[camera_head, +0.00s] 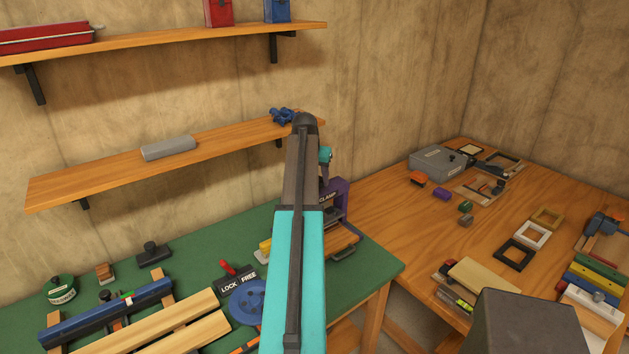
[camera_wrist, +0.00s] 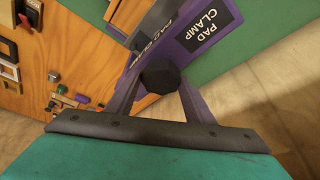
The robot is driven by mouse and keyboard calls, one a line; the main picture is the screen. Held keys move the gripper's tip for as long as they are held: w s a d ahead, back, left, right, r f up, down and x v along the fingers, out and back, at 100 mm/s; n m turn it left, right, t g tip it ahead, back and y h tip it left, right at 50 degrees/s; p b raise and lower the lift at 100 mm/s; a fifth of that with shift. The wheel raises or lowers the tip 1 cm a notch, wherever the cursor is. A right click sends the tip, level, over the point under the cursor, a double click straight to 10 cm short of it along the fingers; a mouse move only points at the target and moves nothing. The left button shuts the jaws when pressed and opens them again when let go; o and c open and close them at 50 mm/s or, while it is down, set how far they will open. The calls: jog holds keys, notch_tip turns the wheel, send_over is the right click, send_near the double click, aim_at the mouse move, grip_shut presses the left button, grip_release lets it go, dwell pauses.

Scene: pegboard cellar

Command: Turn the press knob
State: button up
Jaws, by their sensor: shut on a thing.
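The press is a purple frame with a dark label reading "PAD CLAMP" (camera_wrist: 208,30) in the wrist view. Its dark faceted knob (camera_wrist: 160,76) sits in the middle of that view. My gripper (camera_wrist: 161,88) has its two grey fingers on either side of the knob and is shut on it. In the head view, part of the purple press (camera_head: 341,193) shows on the green bench, to the right of my teal arm. My arm hides the knob, my gripper and much of the press there.
The green bench (camera_head: 200,249) also holds a blue round part (camera_head: 246,303) and a "LOCK FREE" lever block (camera_head: 237,281) left of my arm. A lower shelf (camera_head: 100,178) is close behind. The wooden table (camera_head: 385,222) at right carries frames and small blocks.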

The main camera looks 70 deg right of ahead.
jog(key=shift+d+r+n, duration=0.15)
jog(key=shift+r+n, duration=0.05)
jog(key=shift+n, duration=0.3)
jog(key=shift+w+t, duration=0.1)
jog(key=shift+t, duration=0.2)
jog(key=o, duration=0.9)
jog(key=shift+o, duration=0.8)
jog(key=shift+f, duration=0.1)
jog(key=b+v, duration=0.4)
jog(key=v, duration=1)
jog(key=shift+f, duration=0.15)
